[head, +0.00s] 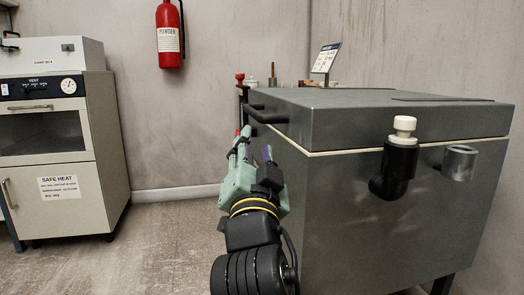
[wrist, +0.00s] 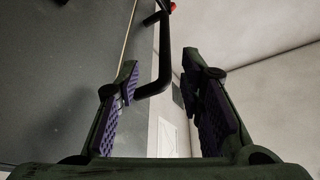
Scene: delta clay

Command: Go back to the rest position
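My gripper (head: 256,148) is in the middle of the head view, pointing up and away beside the left side of a grey chest-like box (head: 400,235). Its green fingers with purple pads are spread apart, and I see nothing held between them. In the wrist view the open gripper (wrist: 160,78) shows a finger on each side. The black bar handle (wrist: 166,60) of the box lid lies beyond the fingers, near the left fingertip. I cannot tell whether they touch. In the head view the handle (head: 262,117) sits just above the fingertips.
The box lid (head: 380,120) is down. A black elbow pipe with a white knob (head: 395,170) and a grey cylinder (head: 459,162) project from the box front. A "SAFE HEAT" cabinet (head: 65,195) stands at left. A red extinguisher (head: 169,40) hangs on the wall. Open floor (head: 165,245) lies between.

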